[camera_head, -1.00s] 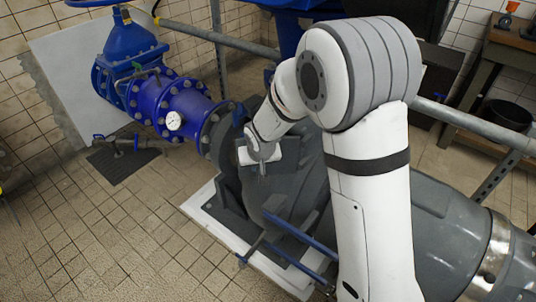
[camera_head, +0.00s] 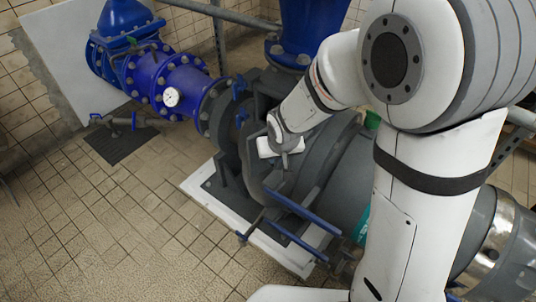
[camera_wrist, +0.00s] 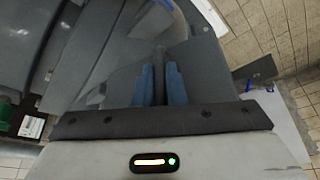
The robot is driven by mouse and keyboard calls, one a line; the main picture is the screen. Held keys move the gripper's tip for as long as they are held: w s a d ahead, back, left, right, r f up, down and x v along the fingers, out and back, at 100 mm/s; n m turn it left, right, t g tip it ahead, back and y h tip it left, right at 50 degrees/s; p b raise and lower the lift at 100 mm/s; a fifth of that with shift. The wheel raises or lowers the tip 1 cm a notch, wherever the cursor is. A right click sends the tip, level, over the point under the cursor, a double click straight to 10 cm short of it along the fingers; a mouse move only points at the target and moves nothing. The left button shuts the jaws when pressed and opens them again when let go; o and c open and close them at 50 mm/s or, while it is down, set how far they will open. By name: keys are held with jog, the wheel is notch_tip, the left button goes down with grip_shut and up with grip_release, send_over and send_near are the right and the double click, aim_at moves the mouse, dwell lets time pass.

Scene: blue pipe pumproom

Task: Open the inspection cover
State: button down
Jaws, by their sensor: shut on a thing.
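My gripper (camera_head: 287,166) is at the front of the large grey pump housing (camera_head: 345,180) in the head view, and its fingertips are small and partly hidden there. In the wrist view, the two blue fingers (camera_wrist: 160,85) are shut on a narrow dark grey part (camera_wrist: 160,58) standing between them. That part appears to belong to the grey inspection cover (camera_wrist: 205,70), whose smooth surface fills the area around the fingers. The cover's outline against the housing is hard to make out in the head view, and my arm hides part of it.
Blue bars (camera_head: 300,212) lie low in front, above a white plinth (camera_head: 225,212). A teal part (camera_head: 360,224) shows beside my arm.

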jog(key=shift+w+r, duration=0.2)
jog(key=shift+w, duration=0.05)
jog(key=c, duration=1.7)
grip_release()
jog(key=shift+w+d, duration=0.1)
jog(key=shift+d, duration=0.05)
jog(key=shift+c, duration=0.2)
jog(key=shift+o, duration=1.3)
jog(key=shift+f, duration=0.1)
jog(key=a+p+v, duration=0.1)
jog(key=v, duration=0.6)
jog(key=shift+s+d+r+p, duration=0.3)
jog(key=shift+d+p, duration=0.05)
jog(key=shift+d, duration=0.2)
